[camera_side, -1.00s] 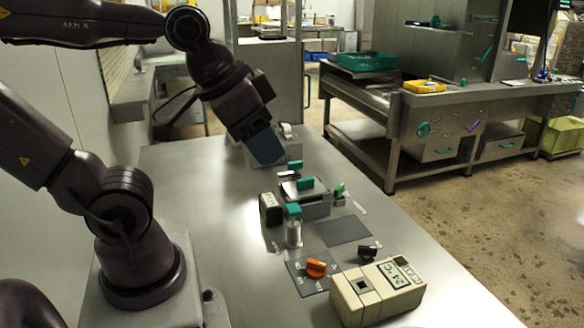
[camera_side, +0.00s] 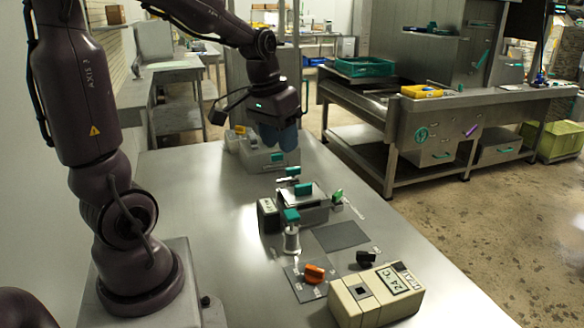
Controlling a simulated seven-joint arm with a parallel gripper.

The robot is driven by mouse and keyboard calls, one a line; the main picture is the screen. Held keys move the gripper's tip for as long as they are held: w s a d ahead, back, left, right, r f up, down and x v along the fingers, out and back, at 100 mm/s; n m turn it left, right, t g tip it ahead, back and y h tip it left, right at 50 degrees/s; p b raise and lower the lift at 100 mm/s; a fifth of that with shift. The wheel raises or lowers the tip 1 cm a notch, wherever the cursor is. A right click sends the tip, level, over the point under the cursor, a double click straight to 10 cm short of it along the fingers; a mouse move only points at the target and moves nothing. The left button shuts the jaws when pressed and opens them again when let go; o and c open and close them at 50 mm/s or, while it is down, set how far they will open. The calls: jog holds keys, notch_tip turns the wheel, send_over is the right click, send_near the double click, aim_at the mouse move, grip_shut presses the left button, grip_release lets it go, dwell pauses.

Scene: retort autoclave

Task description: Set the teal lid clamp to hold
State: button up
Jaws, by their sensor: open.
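My gripper (camera_side: 279,140) points down with two blue fingers, open and empty, at the far end of the bench. It is over or just behind a pale box (camera_side: 262,161) with a small teal part (camera_side: 278,157) on it; I cannot tell whether they touch. Nearer stands a metal box with a teal handle (camera_side: 303,188) on its lid; another small teal part (camera_side: 293,171) is just behind it. A teal-topped metal post (camera_side: 292,241) stands in front, its teal top (camera_side: 291,215) slanting. I cannot tell which teal part is the lid clamp, and labels are too small to read.
An orange knob (camera_side: 314,273) sits on a dark plate in front. A beige unit (camera_side: 376,297) reading 24 °C is nearest. A black switch (camera_side: 366,258), a dark display box (camera_side: 268,215) and a green lever (camera_side: 337,196) stand nearby. The bench's left side is clear.

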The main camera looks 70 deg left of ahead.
jog(key=w+a+f, duration=0.3)
jog(key=a+f, duration=0.1)
jog(key=a, duration=0.5)
jog(key=m+t, duration=0.2)
jog(key=m, duration=0.3)
send_near(293, 168)
jog(key=x, duration=0.9)
jog(key=shift+w+f, duration=0.1)
jog(key=shift+f, duration=0.1)
jog(key=shift+c, duration=0.2)
grip_shut()
